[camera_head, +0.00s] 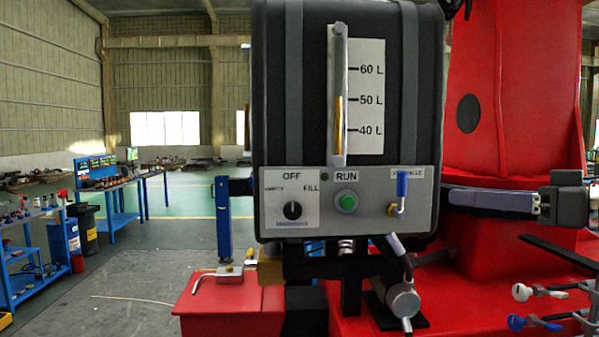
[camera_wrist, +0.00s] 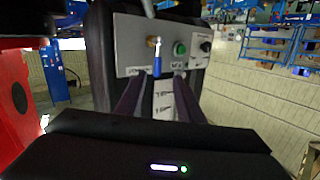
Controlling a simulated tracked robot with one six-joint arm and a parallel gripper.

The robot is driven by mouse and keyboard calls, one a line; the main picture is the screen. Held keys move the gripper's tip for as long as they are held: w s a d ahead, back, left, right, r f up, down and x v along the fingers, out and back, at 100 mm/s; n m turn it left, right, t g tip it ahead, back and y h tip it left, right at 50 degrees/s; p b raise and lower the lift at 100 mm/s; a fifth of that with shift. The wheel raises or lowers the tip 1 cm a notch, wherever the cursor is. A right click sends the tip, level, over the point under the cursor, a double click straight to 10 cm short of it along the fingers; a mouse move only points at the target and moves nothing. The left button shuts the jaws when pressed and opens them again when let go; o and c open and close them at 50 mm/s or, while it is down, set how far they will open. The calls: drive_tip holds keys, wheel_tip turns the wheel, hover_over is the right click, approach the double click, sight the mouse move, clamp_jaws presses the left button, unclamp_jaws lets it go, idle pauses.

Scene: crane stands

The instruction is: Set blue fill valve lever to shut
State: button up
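The blue fill valve lever (camera_head: 402,184) points up from a brass valve at the right of the grey control panel (camera_head: 370,215). It covers part of the label behind it. In the wrist view, which is upside down, the lever (camera_wrist: 157,66) hangs downward from its brass stem. My gripper (camera_head: 449,196) reaches in from the right in the head view, its fingertips just right of the lever, at the panel's edge. In the wrist view my gripper (camera_wrist: 158,78) has its fingers apart, with the lever lying between them in the picture. I cannot tell whether either finger touches it.
The panel also has a green RUN button (camera_head: 346,202) and a black selector knob (camera_head: 292,210). Above is a level gauge (camera_head: 338,100) on the black tank (camera_head: 270,80). A red column (camera_head: 510,90) stands at the right. Another blue-handled valve (camera_head: 517,323) is lower right.

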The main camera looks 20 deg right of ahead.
drive_tip(key=s+r, duration=0.1)
drive_tip(key=d+r+t, duration=0.1)
drive_tip(key=shift+s+d+r+n, duration=0.1)
drive_tip(key=shift+s+r+n, duration=0.2)
drive_tip(key=shift+s+n, duration=0.1)
drive_tip(key=shift+w, duration=0.1)
approach(401, 196)
drive_tip(key=shift+w+a+r, duration=0.3)
drive_tip(key=shift+w+r, duration=0.45)
drive_tip(key=shift+w, duration=0.5)
drive_tip(key=shift+w+a+r, duration=0.3)
drive_tip(key=shift+w+r, duration=0.45)
drive_tip(key=shift+w, duration=0.55)
drive_tip(key=shift+w+a+r, duration=0.35)
drive_tip(key=shift+w+r, duration=0.4)
drive_tip(key=shift+w, duration=0.5)
drive_tip(key=shift+c, duration=0.6)
clamp_jaws()
